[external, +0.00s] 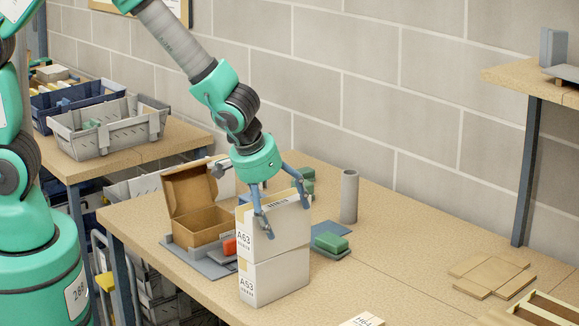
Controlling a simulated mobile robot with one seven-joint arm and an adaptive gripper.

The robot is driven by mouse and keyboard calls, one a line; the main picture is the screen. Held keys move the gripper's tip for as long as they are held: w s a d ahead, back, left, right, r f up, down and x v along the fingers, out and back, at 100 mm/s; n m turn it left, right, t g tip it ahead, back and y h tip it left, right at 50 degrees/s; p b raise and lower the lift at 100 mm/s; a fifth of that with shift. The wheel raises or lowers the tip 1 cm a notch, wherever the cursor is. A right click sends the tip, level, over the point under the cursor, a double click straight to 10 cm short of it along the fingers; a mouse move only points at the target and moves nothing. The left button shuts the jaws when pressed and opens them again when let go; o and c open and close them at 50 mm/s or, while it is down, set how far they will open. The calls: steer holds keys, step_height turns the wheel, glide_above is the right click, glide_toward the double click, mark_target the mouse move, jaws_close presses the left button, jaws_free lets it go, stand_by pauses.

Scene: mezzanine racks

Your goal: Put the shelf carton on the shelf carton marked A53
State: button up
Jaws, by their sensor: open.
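The upper white shelf carton (283,235), labelled A63, sits upright on top of the white shelf carton marked A53 (283,280). Their edges nearly line up, and no gap shows between them. The A53 carton stands on the wooden table. My gripper (284,212) points down at the upper carton with its fingers open. One finger is in front of the carton's near face and the other is at its far right edge. Whether either finger touches the carton cannot be told.
An open brown box (201,222) stands close on the left, with a red item (230,246) beside it. Green blocks (331,241) and a grey cylinder (349,196) are right of the stack. Flat wooden pieces (490,277) lie farther right. The table between is mostly clear.

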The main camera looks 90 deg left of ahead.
steer(key=shift+r, duration=0.1)
steer(key=shift+r, duration=0.25)
steer(key=v, duration=1.1)
steer(key=shift+s+d+r, duration=0.1)
steer(key=shift+d+r, duration=0.05)
steer(key=shift+r, duration=0.1)
steer(key=shift+s+d+r, duration=0.1)
steer(key=shift+r, duration=0.15)
steer(key=s+d+r+m+h, duration=0.1)
steer(key=s+d+r+m, duration=0.2)
steer(key=s+r, duration=0.3)
steer(key=s+d+r+m+t+h, duration=0.1)
steer(key=s+d+r+m, duration=0.2)
steer(key=s+d+r, duration=0.3)
steer(key=s+d+r+m+t+h, duration=0.1)
steer(key=s+d+r+m, duration=0.2)
steer(key=s, duration=0.9)
step_height(320, 180, up, 3)
steer(key=shift+s+d+r, duration=0.15)
steer(key=shift+s+d, duration=0.25)
steer(key=shift+d, duration=0.25)
